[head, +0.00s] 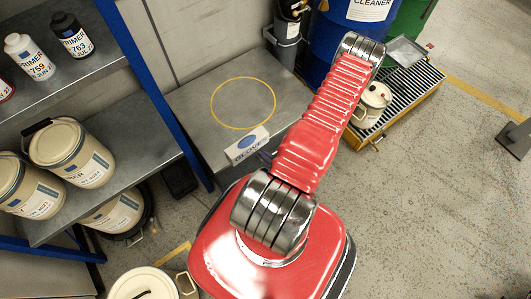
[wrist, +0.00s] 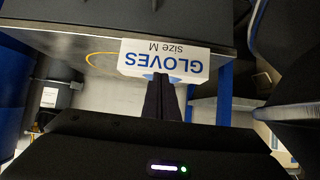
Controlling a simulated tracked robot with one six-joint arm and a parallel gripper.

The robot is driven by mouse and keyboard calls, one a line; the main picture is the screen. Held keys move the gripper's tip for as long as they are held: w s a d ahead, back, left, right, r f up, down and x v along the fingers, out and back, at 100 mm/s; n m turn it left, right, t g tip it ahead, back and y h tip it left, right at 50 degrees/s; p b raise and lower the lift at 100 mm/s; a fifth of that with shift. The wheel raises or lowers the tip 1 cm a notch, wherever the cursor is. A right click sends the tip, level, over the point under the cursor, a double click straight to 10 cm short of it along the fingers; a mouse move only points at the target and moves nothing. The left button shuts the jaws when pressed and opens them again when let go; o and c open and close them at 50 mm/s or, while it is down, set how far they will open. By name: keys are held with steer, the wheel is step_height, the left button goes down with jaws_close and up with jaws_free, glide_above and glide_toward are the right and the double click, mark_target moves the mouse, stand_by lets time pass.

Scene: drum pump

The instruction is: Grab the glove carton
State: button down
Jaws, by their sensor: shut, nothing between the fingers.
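The glove carton (head: 247,146) is a small white box with a blue oval and lettering. It lies at the near edge of the grey metal bench (head: 213,148), just below a yellow ring marked on the top. In the wrist view the carton (wrist: 165,58) reads "GLOVES size M" upside down. My gripper (wrist: 160,80) is shut and empty, its dark fingers overlapping the carton's lower edge in that view. I cannot tell whether the fingertips touch it. In the head view my red arm hides most of the gripper beside the carton.
A shelf (head: 135,160) with cream paint pails stands at left, behind a blue post (head: 150,85). A blue drum (head: 345,40) and a grated yellow tray (head: 415,95) stand behind my arm. The yellow ring (head: 243,103) area on the bench is bare.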

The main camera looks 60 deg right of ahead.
steer(key=shift+s+a, duration=0.25)
steer(key=shift+s, duration=0.2)
